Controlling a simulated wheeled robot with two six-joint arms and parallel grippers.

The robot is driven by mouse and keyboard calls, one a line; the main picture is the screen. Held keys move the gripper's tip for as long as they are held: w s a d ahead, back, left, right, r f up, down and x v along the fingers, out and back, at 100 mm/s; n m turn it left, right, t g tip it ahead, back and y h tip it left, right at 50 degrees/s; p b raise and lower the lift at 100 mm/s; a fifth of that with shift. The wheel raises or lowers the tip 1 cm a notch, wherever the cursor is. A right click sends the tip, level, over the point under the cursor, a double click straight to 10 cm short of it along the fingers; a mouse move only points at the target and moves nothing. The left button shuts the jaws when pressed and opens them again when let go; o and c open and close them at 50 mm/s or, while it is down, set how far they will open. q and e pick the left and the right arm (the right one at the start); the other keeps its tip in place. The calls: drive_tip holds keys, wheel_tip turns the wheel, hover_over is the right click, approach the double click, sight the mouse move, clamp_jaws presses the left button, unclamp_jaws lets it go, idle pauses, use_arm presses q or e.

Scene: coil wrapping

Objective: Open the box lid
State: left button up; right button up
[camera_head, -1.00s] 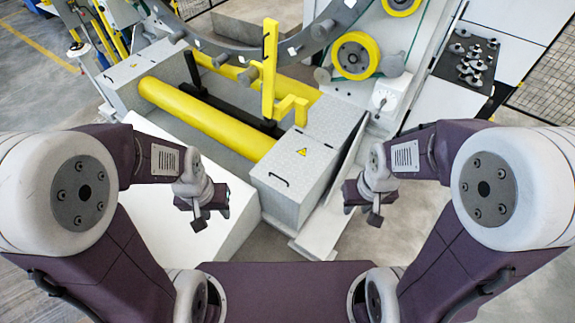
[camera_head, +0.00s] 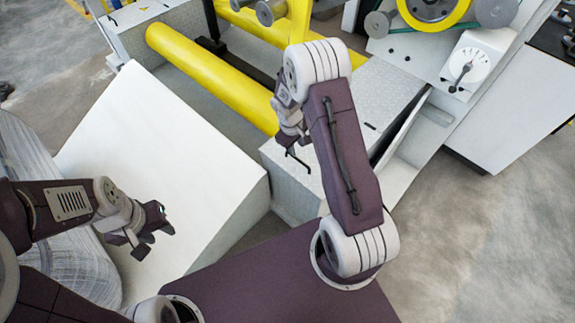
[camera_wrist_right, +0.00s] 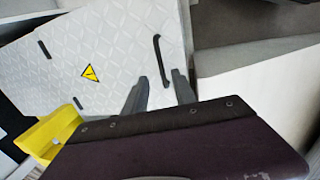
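The box lid (camera_wrist_right: 115,45) is a grey patterned metal plate with a yellow warning triangle and a black bar handle (camera_wrist_right: 161,62). It looks closed. My right gripper (camera_wrist_right: 160,80) is open over the lid, its two fingers apart. The handle's near end lies between the fingertips in the picture; contact cannot be told. In the head view my right arm covers much of the lid, above the box's light front wall (camera_head: 292,188). My left gripper (camera_head: 156,240) looks open and empty, over the white slab at the left.
A yellow roller (camera_head: 205,75) runs beside the box. A large white slanted block (camera_head: 150,140) stands at the left, near a wrapped coil (camera_head: 70,265). A machine panel with a dial (camera_head: 470,65) stands right of the box. Floor at the lower right is clear.

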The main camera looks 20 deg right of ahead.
sight(300, 161)
drive_tip(key=f+b, duration=0.1)
drive_tip(key=f, duration=0.2)
drive_tip(key=d+f+b, duration=0.1)
drive_tip(key=f, duration=0.2)
drive_tip(key=f+b, duration=0.1)
drive_tip(key=f, duration=0.2)
drive_tip(key=shift+w+d+f, duration=0.1)
drive_tip(key=shift+w+d, duration=0.1)
drive_tip(key=shift+d, duration=0.2)
clamp_jaws()
idle(1.0)
